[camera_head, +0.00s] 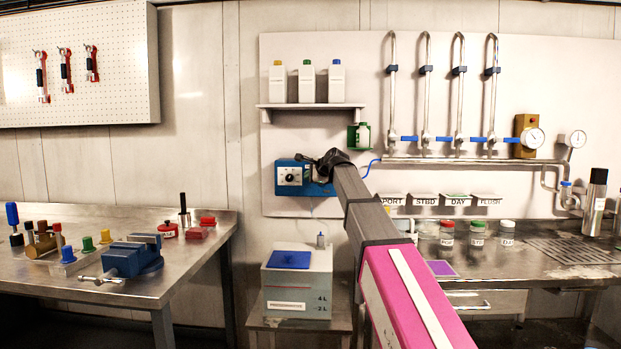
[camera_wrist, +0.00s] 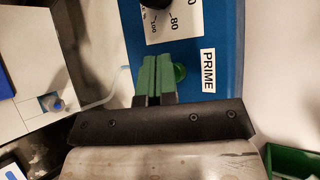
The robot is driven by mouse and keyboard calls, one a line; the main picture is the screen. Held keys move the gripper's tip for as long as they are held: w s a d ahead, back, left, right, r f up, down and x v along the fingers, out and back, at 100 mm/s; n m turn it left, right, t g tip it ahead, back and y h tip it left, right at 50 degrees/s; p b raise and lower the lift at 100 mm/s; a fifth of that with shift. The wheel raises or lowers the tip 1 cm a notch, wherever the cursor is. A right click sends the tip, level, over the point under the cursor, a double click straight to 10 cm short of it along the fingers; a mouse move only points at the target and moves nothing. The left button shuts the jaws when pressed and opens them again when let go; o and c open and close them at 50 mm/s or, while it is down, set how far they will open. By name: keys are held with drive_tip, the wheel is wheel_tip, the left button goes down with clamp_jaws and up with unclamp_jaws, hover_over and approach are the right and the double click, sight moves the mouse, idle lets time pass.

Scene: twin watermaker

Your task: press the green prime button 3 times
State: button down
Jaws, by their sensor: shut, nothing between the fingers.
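The green prime button (camera_wrist: 180,72) shows in the wrist view on a blue box (camera_wrist: 222,35), beside a white PRIME label (camera_wrist: 208,71). My gripper (camera_wrist: 157,62) has its green-padded fingers shut and empty; they partly cover the button's left side in the wrist view. I cannot tell whether the fingers touch it. In the head view the blue box (camera_head: 288,177) with its dial is on the wall panel, and my gripper (camera_head: 328,165) is at its right side, hiding the button.
A green holder (camera_head: 359,136) is on the panel just right of and above my gripper. A shelf with three bottles (camera_head: 306,82) is above. A grey tank (camera_head: 297,282) with a blue lid stands below. Labelled bins (camera_head: 425,200) are to the right.

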drive_tip(key=shift+s, duration=0.55)
drive_tip(key=shift+s, duration=0.1)
drive_tip(key=shift+s+a, duration=0.1)
drive_tip(key=shift+s, duration=2.3)
drive_tip(key=shift+s, duration=0.1)
idle(0.7)
drive_tip(key=s, duration=0.3)
drive_tip(key=shift+s, duration=0.35)
drive_tip(key=shift+w, duration=0.2)
drive_tip(key=w, duration=0.8)
drive_tip(key=shift+w, duration=0.25)
drive_tip(key=shift+w, duration=0.15)
idle(1.9)
